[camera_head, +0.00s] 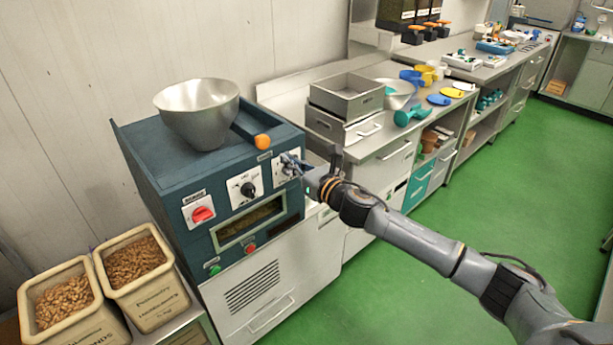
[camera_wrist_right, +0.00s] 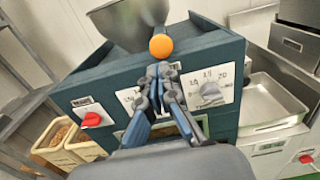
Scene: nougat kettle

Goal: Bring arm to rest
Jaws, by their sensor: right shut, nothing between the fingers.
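My right arm comes in from the right in the head view. Its gripper (camera_head: 290,163) is at the front panel of the blue kettle machine (camera_head: 165,150), by the rightmost dial. In the right wrist view the gripper (camera_wrist_right: 163,72) is shut and empty, its fingertips just below the orange knob (camera_wrist_right: 161,46) and left of a grey dial (camera_wrist_right: 211,92). I cannot tell whether the fingertips touch the panel. A steel bowl (camera_head: 198,112) sits on top of the machine, with the orange-tipped handle (camera_head: 262,142) beside it. My left gripper is not in view.
Two bins of nuts (camera_head: 62,303) and (camera_head: 135,262) stand left of the machine. A steel counter (camera_head: 375,148) with trays (camera_head: 345,97), scoops (camera_head: 411,115) and bowls runs along the wall at the right. The green floor (camera_head: 450,205) in front is clear apart from my arm above it.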

